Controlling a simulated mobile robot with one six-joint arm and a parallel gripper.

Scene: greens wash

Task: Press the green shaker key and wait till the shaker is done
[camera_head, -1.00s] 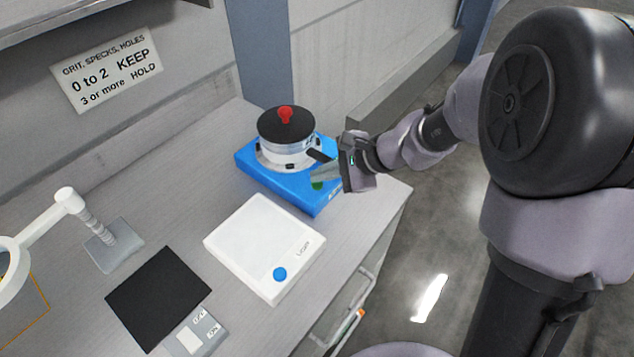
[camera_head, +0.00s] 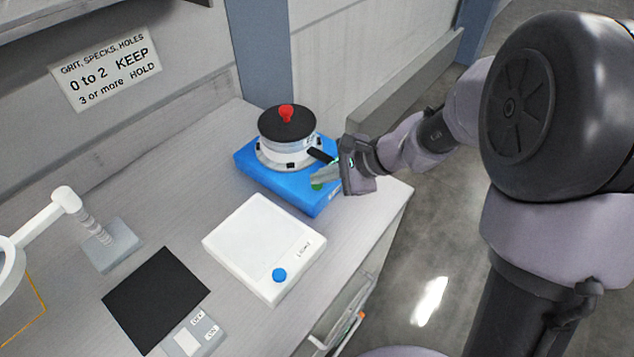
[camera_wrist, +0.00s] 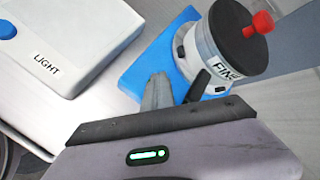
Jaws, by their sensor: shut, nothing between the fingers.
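The blue shaker base (camera_head: 257,171) stands on the bench with a white bowl (camera_head: 287,153) on it, under a black lid with a red knob (camera_head: 286,112). The green key (camera_head: 317,186) shows on the front part of the base, just beside my fingertips. My gripper (camera_head: 314,178) is shut and empty, its fingertips over the base close to the key; I cannot tell if they touch it. In the wrist view the fingers (camera_wrist: 157,92) reach over the blue base (camera_wrist: 150,62), and the key is hidden.
A white light box (camera_head: 262,240) with a blue button (camera_head: 279,275) lies in front of the shaker. A black mat (camera_head: 156,298), a small switch panel (camera_head: 194,335) and a magnifier lamp (camera_head: 68,200) are to the left. A wall sign (camera_head: 106,70) hangs behind.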

